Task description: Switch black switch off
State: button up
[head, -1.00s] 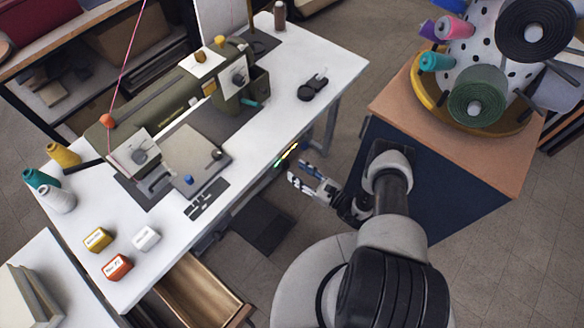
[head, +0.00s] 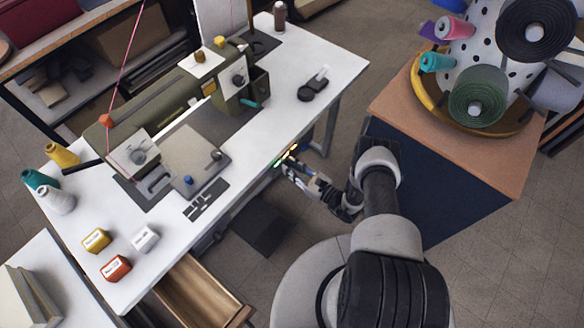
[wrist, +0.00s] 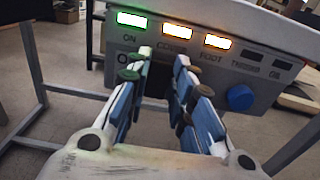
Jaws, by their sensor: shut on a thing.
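A grey control panel (wrist: 265,72) hangs under the front edge of the sewing table. In the wrist view it carries a lit green lamp (wrist: 132,19) over "ON", two lit amber lamps (wrist: 217,41) and a blue knob (wrist: 240,97). My gripper (wrist: 166,62) is at the panel, its blue-and-white fingers closed on a dark part between the tips, below the lamps. This fits the black switch, but the fingers hide most of it and its position cannot be read. In the head view my gripper (head: 290,170) reaches the panel's lit lamps from the right.
The white table (head: 130,275) holds an olive sewing machine (head: 175,105), thread spools and small labelled blocks. An open wooden drawer (head: 205,295) sticks out at the lower left. A blue cabinet (head: 430,190) with a wooden top stands right of my arm.

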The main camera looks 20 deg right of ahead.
grip_shut()
jog(key=f+t+y+b, duration=0.1)
jog(key=t+b, duration=0.1)
jog(key=b, duration=0.4)
jog(key=shift+s+f+b, duration=0.1)
jog(key=shift+b, duration=0.3)
jog(key=shift+y, duration=0.3)
jog(key=o, duration=0.6)
grip_release()
jog(key=shift+r, duration=0.2)
jog(key=shift+d, duration=0.1)
